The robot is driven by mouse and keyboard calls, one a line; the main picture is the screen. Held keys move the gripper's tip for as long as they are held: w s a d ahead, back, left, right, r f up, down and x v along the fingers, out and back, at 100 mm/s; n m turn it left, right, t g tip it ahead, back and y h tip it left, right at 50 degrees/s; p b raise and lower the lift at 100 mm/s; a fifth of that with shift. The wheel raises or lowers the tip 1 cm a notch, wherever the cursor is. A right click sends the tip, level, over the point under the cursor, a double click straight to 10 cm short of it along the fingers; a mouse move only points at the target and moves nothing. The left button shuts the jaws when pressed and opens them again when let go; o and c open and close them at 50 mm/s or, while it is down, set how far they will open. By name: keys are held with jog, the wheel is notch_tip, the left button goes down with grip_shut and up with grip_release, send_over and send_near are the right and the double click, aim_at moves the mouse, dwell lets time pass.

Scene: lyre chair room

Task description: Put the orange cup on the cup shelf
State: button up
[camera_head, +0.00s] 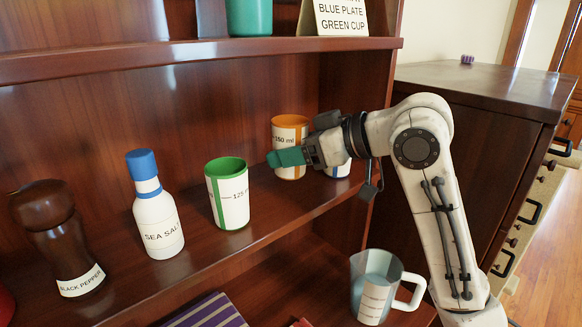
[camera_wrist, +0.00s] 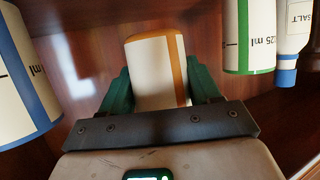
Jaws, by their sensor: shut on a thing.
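The orange-rimmed white cup (camera_head: 290,128), marked 150 ml, is upright at the right end of the middle wooden shelf (camera_head: 275,203). My gripper (camera_head: 288,158) reaches in from the right with its teal fingers around the cup. In the wrist view my gripper (camera_wrist: 159,82) is shut on the orange cup (camera_wrist: 158,60), one finger on each side.
A green-rimmed cup (camera_head: 228,193), a sea salt bottle (camera_head: 156,207) and a black pepper mill (camera_head: 62,238) stand to the left. A blue-banded cup (camera_head: 338,169) is close on the right. A jug (camera_head: 375,286) stands below. A teal vessel (camera_head: 249,15) and sign (camera_head: 341,17) are above.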

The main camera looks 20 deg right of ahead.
aim_at(291, 170)
jog(key=shift+w+f, duration=0.2)
jog(key=shift+f, duration=0.1)
jog(key=shift+w+f, duration=0.15)
jog(key=shift+f, duration=1.55)
jog(key=shift+f, duration=0.1)
jog(key=o, duration=1.1)
jog(key=shift+r, duration=0.25)
jog(key=b+v, duration=0.1)
jog(key=v, duration=1.1)
